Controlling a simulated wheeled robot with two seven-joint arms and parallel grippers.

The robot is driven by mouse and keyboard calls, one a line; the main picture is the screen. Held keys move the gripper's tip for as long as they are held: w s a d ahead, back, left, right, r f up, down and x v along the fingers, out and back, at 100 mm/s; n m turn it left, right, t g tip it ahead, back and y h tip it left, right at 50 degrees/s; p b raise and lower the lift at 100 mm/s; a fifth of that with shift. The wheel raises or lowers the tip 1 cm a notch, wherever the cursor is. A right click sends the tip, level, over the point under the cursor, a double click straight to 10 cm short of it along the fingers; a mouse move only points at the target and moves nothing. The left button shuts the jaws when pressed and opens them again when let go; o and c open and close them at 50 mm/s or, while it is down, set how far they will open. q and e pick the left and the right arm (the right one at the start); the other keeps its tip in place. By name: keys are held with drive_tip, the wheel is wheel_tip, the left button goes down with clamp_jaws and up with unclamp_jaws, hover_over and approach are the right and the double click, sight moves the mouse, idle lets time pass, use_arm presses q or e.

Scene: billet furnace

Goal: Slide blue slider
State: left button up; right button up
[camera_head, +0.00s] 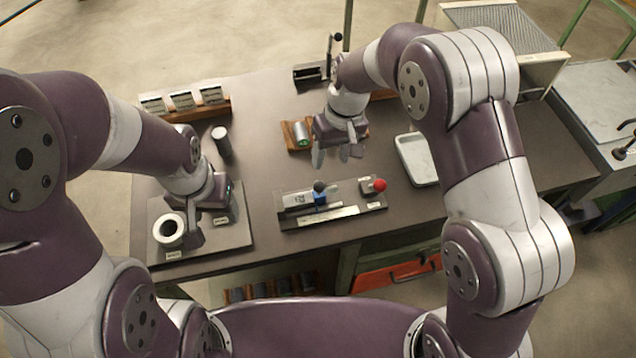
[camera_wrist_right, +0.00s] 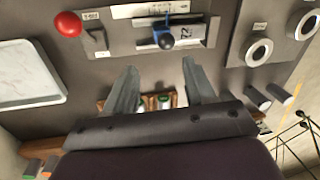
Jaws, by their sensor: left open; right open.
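The blue slider (camera_head: 320,198) has a dark ball knob and sits in a slotted metal plate on the grey panel (camera_head: 291,222) on the table. In the right wrist view the blue slider (camera_wrist_right: 163,38) is near the top middle, beyond my fingertips. My right gripper (camera_head: 337,154) is open and empty, behind and above the panel, apart from the slider. Its two fingers (camera_wrist_right: 157,72) point toward the slider in the wrist view. My left gripper (camera_head: 208,217) is open over the left plate (camera_head: 235,235), beside a pale ring (camera_head: 169,229); its fingers are partly hidden.
A red ball knob (camera_head: 380,185) stands on the panel right of the slider. A white tray (camera_head: 416,160) lies further right. A metal cylinder in a wooden holder (camera_head: 290,138) is behind, and a dark cylinder (camera_head: 221,141) stands at left. Bare table lies between the left plate and panel.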

sight(320, 182)
drive_tip(key=shift+n, duration=0.3)
drive_tip(key=a+f+p, duration=0.1)
drive_tip(key=f, duration=0.6)
drive_tip(key=s+a+f+p, duration=0.1)
drive_tip(key=f, duration=0.3)
drive_tip(key=shift+a+p, duration=0.3)
drive_tip(key=shift+a, duration=0.05)
